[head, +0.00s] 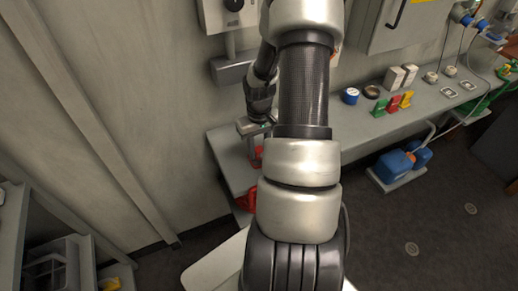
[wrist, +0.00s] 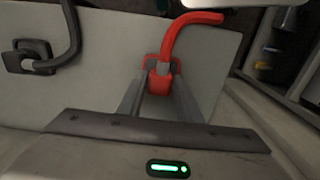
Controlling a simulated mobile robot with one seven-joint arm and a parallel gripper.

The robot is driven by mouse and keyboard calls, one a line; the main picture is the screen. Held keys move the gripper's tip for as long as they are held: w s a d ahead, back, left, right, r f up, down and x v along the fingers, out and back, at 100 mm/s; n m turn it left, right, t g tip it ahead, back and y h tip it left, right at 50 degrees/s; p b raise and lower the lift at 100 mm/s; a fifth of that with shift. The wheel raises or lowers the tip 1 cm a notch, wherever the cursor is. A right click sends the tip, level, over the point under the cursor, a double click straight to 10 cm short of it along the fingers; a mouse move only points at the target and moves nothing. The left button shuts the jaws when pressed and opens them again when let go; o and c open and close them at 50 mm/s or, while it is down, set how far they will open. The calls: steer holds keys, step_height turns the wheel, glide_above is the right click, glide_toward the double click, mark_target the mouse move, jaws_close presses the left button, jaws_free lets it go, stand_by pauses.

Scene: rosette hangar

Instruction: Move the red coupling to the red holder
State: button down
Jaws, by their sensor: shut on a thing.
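In the wrist view, my gripper (wrist: 159,88) is shut on the red coupling (wrist: 159,84), a small red block with a grey collar. A thick red curved hose (wrist: 187,30) runs from it up and to the right. A red flat part (wrist: 149,62) shows just behind the coupling, perhaps a holder. I cannot tell whether the coupling is seated in it or apart from it. In the head view, my gripper (head: 255,138) points down over the left end of the bench, with red (head: 257,154) at its fingertips. My arm hides part of this area.
A black hose ends in a black square fitting (wrist: 28,57) at the left of the wrist view. The grey bench (head: 355,125) carries a blue round tin (head: 351,96) and several small coloured blocks. Blue containers (head: 394,167) stand underneath.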

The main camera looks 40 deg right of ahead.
steer(key=shift+f+b, duration=0.3)
steer(key=shift+f, duration=0.15)
steer(key=c, duration=1.2)
jaws_free()
step_height(320, 180, up, 17)
steer(key=shift+r+p, duration=0.2)
steer(key=shift+p, duration=0.15)
